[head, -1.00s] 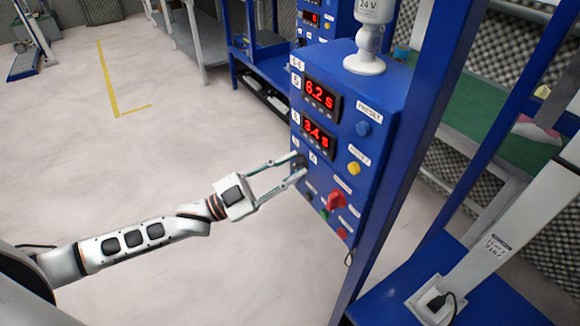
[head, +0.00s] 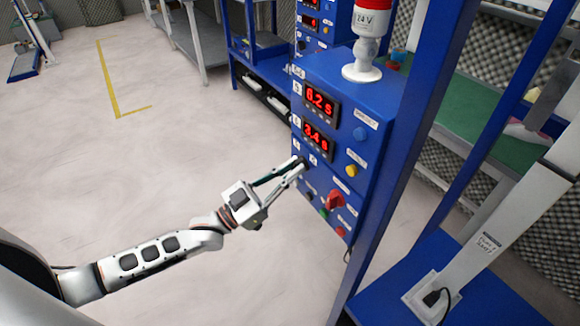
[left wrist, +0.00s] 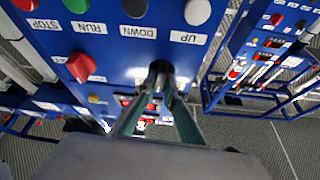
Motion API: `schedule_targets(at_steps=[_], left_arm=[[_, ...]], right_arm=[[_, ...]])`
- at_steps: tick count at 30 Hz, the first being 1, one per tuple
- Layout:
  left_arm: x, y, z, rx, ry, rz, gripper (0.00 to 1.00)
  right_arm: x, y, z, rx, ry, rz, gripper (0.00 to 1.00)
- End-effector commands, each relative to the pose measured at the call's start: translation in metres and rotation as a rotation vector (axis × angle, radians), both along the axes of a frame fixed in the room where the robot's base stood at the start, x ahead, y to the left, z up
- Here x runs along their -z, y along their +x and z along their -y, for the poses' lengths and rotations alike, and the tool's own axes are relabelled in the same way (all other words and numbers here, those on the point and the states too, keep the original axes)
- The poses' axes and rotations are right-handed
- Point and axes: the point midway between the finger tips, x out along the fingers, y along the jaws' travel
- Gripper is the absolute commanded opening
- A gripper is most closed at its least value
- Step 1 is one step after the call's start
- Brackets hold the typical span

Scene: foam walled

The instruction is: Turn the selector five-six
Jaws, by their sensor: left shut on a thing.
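My left gripper (head: 302,165) reaches the left side of the blue panel (head: 325,182) with its fingers shut on a small black selector knob. In the left wrist view the dark knob (left wrist: 161,72) stands between the two green-grey fingertips. Small white labels sit beside it, too small to read surely in the head view. The fingers cover much of the knob in the head view, so its pointing direction is unclear. My right gripper is not in view.
Two red displays (head: 320,103) sit above. Right of the knob are a yellow button (head: 351,170) and a red rotary knob (head: 335,201). A signal lamp (head: 364,45) stands on the box. A blue post (head: 401,160) rises to the right. The floor on the left is clear.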

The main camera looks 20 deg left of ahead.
Motion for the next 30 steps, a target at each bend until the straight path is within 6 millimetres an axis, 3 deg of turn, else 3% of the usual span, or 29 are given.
schedule_targets(at_steps=[1, 15, 30], left_arm=[[-0.005, 0.000, 0.001, -0.001, -0.035, -0.026, 0.00], [-0.004, -0.001, 0.001, 0.000, -0.355, -0.277, 0.00], [0.000, -0.001, 0.001, 0.000, -0.508, -0.398, 0.00]], right_arm=[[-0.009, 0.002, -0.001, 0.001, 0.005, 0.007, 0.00], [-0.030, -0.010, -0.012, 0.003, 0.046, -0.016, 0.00], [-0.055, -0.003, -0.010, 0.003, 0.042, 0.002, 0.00]])
